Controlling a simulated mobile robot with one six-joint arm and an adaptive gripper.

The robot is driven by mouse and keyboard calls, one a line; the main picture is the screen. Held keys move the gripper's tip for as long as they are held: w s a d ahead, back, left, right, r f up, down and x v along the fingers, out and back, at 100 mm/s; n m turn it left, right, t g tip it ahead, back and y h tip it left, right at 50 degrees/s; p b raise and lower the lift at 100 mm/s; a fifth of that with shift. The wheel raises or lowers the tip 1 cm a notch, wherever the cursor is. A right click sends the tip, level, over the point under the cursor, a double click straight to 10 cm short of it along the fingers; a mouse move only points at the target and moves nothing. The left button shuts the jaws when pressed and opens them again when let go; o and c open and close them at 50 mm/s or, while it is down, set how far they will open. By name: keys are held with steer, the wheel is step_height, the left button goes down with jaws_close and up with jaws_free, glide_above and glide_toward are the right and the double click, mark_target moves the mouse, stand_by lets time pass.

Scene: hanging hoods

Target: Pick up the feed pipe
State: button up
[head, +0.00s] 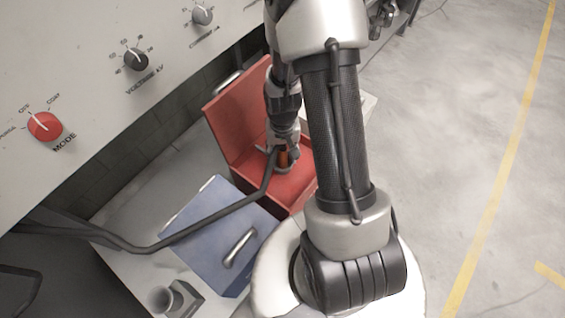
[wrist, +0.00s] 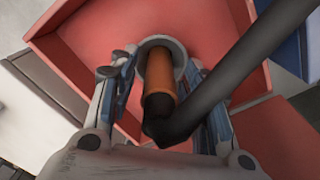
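The feed pipe appears to be the dark bent hose (head: 200,228) with an orange end (head: 283,158). In the wrist view the orange end (wrist: 160,80) sits in the mouth of a round grey holder (wrist: 178,50). The dark elbow hangs nearest the camera, and the hose runs off to the upper right. My gripper (wrist: 160,72) points down into the red box, one finger on each side of the orange end. A gap shows between the fingers and the orange part, so the gripper looks open. In the head view my gripper (head: 284,145) partly hides the holder.
The open red box (head: 235,115) has its raised lid on the left. A blue box (head: 205,222) with a metal handle stands beside it, under the hose. A small grey cup-like fixture (head: 165,300) is nearby. A control panel (head: 90,65) with knobs overhangs the left. Floor at right is clear.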

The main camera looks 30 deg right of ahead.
jaws_close()
stand_by(0.3)
stand_by(0.3)
